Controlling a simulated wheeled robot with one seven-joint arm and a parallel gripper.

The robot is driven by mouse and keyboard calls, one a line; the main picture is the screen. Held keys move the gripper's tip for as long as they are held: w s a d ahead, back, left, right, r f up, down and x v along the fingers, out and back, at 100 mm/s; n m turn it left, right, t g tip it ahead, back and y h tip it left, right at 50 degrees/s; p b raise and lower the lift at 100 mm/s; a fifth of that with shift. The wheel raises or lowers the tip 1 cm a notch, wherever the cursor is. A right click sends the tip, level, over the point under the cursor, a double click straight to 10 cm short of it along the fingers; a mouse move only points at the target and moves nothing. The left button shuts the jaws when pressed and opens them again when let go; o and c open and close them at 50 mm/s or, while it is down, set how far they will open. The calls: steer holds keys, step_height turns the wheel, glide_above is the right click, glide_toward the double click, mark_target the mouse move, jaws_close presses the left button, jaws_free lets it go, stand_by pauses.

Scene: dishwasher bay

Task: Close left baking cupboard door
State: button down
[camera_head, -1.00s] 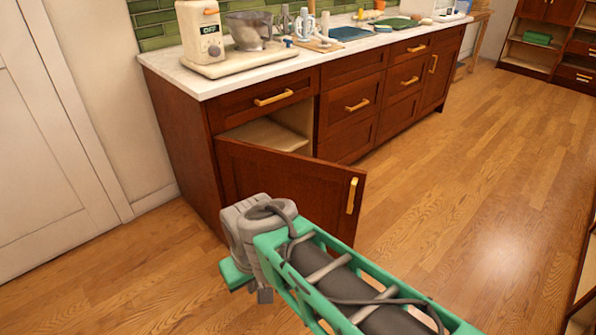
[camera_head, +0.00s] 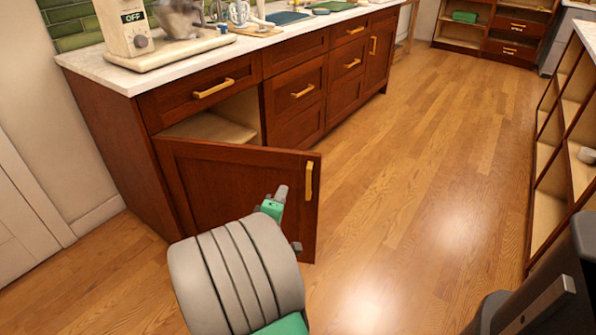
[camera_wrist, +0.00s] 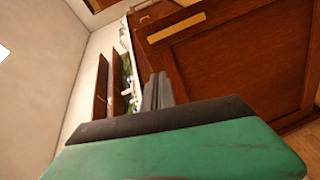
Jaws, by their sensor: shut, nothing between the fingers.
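The left baking cupboard door (camera_head: 225,185) is a dark red-brown panel with a brass handle (camera_head: 309,181) near its free edge. It stands swung open from the cabinet at the left end of the counter. My gripper (camera_head: 281,193) is shut and empty, in front of the door's outer face, below and left of the handle. In the wrist view the shut fingers (camera_wrist: 158,90) show beside the door panel (camera_wrist: 240,60), with the handle (camera_wrist: 176,27) above them. I cannot tell whether they touch the door. My wrist hides the door's lower part.
The cupboard's pale interior (camera_head: 212,128) shows above the door. A mixer (camera_head: 125,28) stands on the white counter (camera_head: 95,69). Wooden floor (camera_head: 420,150) lies free to the right, up to an open shelf unit (camera_head: 545,150) at the right edge.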

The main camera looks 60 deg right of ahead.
mark_target(301, 157)
steer(key=d, duration=0.4)
steer(key=w+d+n+h, duration=0.1)
steer(key=d, duration=0.4)
steer(key=d+n, duration=0.1)
steer(key=d, duration=0.3)
steer(key=shift+w+d+r+t, duration=0.1)
steer(key=shift+w+d+t, duration=0.25)
steer(key=shift+w+t, duration=0.05)
steer(key=shift+w+d, duration=0.1)
steer(key=shift+d, duration=0.15)
steer(key=shift+d+b, duration=0.1)
steer(key=shift+b, duration=0.2)
